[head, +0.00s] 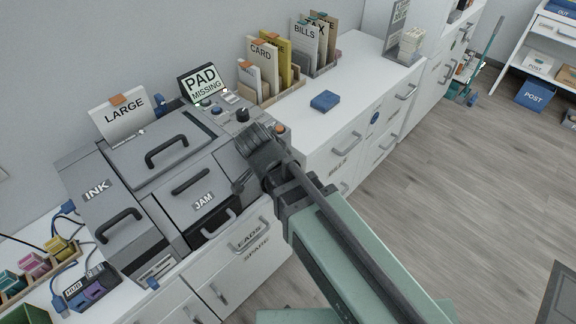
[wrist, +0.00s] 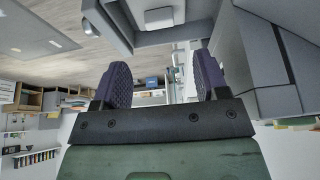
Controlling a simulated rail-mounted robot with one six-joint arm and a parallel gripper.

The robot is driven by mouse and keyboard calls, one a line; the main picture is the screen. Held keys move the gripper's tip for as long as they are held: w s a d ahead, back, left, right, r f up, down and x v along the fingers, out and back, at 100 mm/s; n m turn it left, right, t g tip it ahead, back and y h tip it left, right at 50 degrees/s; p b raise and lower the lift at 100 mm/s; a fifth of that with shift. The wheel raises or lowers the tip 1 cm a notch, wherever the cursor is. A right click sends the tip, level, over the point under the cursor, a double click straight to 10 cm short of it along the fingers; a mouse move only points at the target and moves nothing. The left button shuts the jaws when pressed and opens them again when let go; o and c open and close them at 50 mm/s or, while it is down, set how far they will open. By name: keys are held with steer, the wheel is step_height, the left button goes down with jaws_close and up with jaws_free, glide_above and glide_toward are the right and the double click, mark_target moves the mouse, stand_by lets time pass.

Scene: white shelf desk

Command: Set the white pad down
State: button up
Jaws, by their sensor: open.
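My gripper (head: 262,150) is by the right side of the grey printer (head: 165,165), near its control panel. In the wrist view its two dark fingers (wrist: 162,78) stand wide apart, with nothing held between them. I cannot make out a white pad in either view; it may be hidden behind my arm or inside the printer. The printer's small screen (head: 202,83) reads "PAD MISSING". A blue block (head: 325,101) lies flat on the white desk right of the printer, apart from my gripper.
Card and bill folders (head: 262,55) stand in holders at the back of the desk. Colour cartridges (head: 35,264) and a hub (head: 88,286) sit at lower left. The white top (head: 365,80) around the blue block is clear.

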steer(key=p+v, duration=0.1)
steer(key=v, duration=0.2)
steer(key=shift+r+p, duration=0.25)
steer(key=shift+p, duration=0.05)
steer(key=s+d+n+g+y, duration=0.1)
steer(key=d+n, duration=0.3)
steer(key=d, duration=0.5)
steer(key=s+d+f+n+g+y, duration=0.1)
steer(key=d+n+g+y, duration=0.1)
steer(key=d+n, duration=0.3)
steer(key=d, duration=0.4)
steer(key=shift+f, duration=0.3)
